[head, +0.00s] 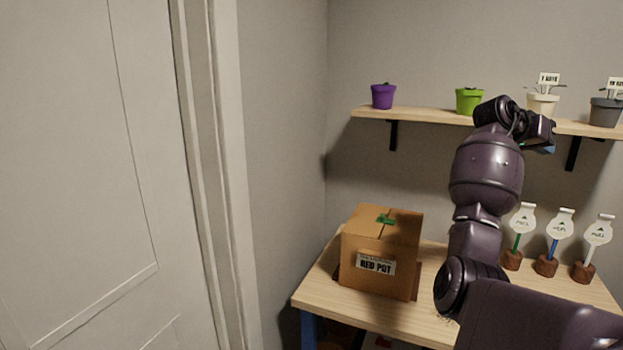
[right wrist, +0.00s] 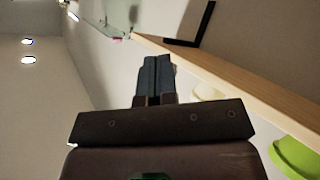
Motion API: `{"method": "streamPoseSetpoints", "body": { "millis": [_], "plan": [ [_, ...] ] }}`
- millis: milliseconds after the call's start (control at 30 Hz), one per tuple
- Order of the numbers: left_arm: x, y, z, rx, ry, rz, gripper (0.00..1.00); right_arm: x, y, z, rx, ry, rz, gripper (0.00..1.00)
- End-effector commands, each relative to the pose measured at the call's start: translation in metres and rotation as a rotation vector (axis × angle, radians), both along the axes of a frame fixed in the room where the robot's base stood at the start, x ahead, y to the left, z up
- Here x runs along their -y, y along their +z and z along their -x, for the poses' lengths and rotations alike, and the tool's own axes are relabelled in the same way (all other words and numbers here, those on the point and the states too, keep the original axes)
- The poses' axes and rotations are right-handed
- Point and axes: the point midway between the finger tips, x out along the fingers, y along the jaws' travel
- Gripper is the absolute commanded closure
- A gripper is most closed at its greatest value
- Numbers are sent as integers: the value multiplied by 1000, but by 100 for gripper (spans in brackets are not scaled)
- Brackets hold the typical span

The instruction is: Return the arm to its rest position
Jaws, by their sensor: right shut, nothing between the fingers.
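My right arm reaches up from the lower right in the head view, its forearm raised in front of the shelf. My right gripper (head: 545,149) is mostly hidden behind the wrist; a bluish part of it shows just below the shelf's edge. In the right wrist view its two dark fingers (right wrist: 157,68) are pressed together with nothing between them. My left arm and gripper are not in view.
The wall shelf (head: 430,114) holds a purple pot (head: 383,96), a green pot (head: 469,101), a cream pot (head: 541,106) and a grey pot (head: 605,112). A "RED POT" box (head: 350,247) and three markers (head: 560,226) stand on the table (head: 311,290).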

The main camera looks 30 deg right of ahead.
Motion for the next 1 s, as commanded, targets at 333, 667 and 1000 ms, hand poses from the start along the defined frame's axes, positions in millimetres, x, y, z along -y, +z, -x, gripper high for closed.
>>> {"method": "streamPoseSetpoints", "body": {
  "millis": [333, 667, 1000],
  "plan": [
    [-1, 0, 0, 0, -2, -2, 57, -18, -54, -41, -230, 351, 306, 100],
    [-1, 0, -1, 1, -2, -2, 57, -77, -162, -74, -416, 795, 439, 100],
    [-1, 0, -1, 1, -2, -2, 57, -173, -318, -45, -508, 1294, 367, 100]
  ]
}}
